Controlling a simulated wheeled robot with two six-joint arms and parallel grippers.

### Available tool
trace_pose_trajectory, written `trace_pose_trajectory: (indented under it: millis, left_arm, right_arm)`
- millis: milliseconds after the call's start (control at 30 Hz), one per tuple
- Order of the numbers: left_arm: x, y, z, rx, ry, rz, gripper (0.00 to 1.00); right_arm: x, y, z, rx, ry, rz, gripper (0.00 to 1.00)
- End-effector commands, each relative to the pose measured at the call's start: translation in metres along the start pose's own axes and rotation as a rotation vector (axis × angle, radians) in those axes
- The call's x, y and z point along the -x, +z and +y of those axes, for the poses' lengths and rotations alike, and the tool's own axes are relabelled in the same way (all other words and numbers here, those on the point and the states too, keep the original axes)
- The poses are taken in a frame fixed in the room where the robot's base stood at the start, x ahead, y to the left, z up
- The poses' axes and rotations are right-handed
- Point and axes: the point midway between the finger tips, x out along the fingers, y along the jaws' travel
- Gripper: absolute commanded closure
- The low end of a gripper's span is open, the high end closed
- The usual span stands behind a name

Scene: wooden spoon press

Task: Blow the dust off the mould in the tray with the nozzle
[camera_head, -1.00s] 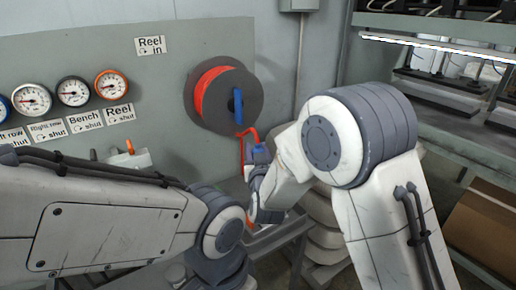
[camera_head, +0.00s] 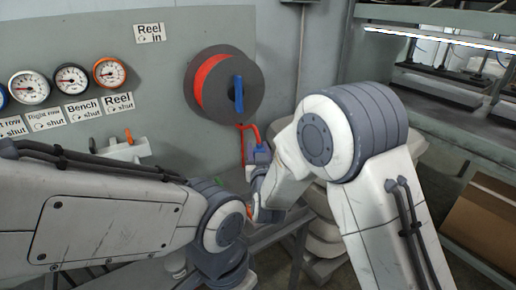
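A red hose (camera_head: 242,140) runs from the reel (camera_head: 250,92) down to a small blue part (camera_head: 262,150), which may be the nozzle, beside my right arm's wrist. My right gripper is largely hidden by its own arm, and its fingers cannot be made out. A small orange-red piece shows low beside the wrist. My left arm comes in from the left and bends down at its joint near the middle; its gripper is hidden. I cannot make out the mould or the tray, or any dust.
Round gauges (camera_head: 71,79) and labels line the grey wall panel. A white fitting with an orange lever (camera_head: 128,135) is below them. A grey bench (camera_head: 275,232) lies behind my arms, pale stacked pieces (camera_head: 325,238) beside it. A shelf rack (camera_head: 450,125) and cardboard box (camera_head: 485,225) stand right.

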Motion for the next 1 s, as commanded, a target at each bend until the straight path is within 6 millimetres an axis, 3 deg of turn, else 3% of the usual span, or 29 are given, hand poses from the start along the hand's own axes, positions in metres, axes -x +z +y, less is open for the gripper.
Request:
trace_pose_trajectory:
  millis: [1000]
  left_arm:
    - [0.008,0.000,0.001,0.000,0.000,0.000,0.11]
  right_arm:
    - [-0.017,-0.003,0.033,-0.001,0.002,0.004,1.00]
